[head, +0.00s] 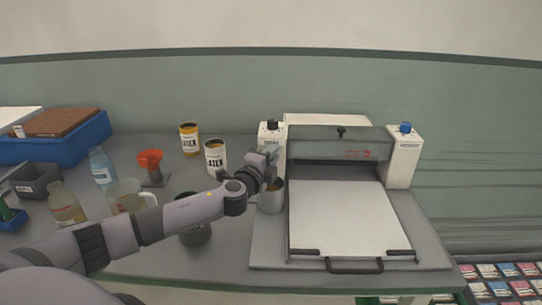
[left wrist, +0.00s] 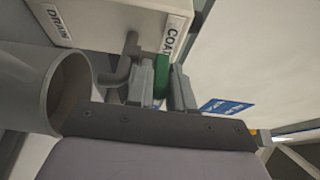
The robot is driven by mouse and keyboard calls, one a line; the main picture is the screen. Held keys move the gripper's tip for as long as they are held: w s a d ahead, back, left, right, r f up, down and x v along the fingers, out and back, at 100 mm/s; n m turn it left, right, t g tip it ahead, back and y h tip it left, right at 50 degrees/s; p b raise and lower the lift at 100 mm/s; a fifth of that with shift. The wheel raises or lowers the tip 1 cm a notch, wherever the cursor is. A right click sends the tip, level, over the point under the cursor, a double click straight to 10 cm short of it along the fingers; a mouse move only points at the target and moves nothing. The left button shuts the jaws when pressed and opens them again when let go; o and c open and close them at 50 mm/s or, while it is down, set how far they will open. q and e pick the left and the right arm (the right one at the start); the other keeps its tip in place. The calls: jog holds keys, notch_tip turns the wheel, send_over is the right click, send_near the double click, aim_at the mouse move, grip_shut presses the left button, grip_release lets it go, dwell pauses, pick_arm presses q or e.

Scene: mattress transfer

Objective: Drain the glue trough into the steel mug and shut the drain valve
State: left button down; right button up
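The steel mug (head: 272,198) stands at the left front of the coating machine (head: 345,215). In the left wrist view the mug (left wrist: 28,88) shows its open mouth beside the bent grey drain pipe (left wrist: 118,75). A green valve handle (left wrist: 161,72) sits by the pipe, below the box marked DRAIN (left wrist: 95,22). My left gripper (head: 272,152) is above the mug, with its fingers close on both sides of the green handle. I see no clear glue stream, and the mug's contents are hidden. The trough's inside is hidden. My right gripper is out of view.
Two labelled cans (head: 190,140), (head: 215,158) and an orange funnel (head: 151,166) stand behind my left arm. A glass jug (head: 126,197), bottles (head: 66,206), a dark cup (head: 195,233) and a blue crate (head: 60,148) are left. A blue knob (head: 405,128) tops the right box.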

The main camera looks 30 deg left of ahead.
pick_arm(q)
jog(key=shift+y, duration=0.3)
jog(key=w+n+g+y+b, duration=0.1)
jog(key=n+g+y+b, duration=0.2)
jog(key=n+y+b, duration=0.1)
jog(key=d+n+g+y+b, duration=0.1)
jog(key=n+g+y+b, duration=0.3)
jog(key=y+b, duration=0.1)
jog(key=w+n+g+y+b, duration=0.1)
jog(key=n+g+y+b, duration=0.3)
jog(key=b, duration=0.1)
jog(key=shift+w+d+f, duration=0.2)
jog(key=shift+w+d, duration=0.05)
jog(key=shift+w, duration=0.05)
jog(key=shift+w+g+y+b, duration=0.1)
jog(key=shift+g+y+b, duration=0.3)
jog(key=shift+g+b, duration=0.15)
jog(key=shift+n+g+b, duration=0.55)
jog(key=shift+n+b, duration=0.05)
jog(key=shift+w+a+r+g+b, duration=0.1)
jog(key=shift+r+g+b, duration=0.05)
jog(key=shift+g+b, duration=0.2)
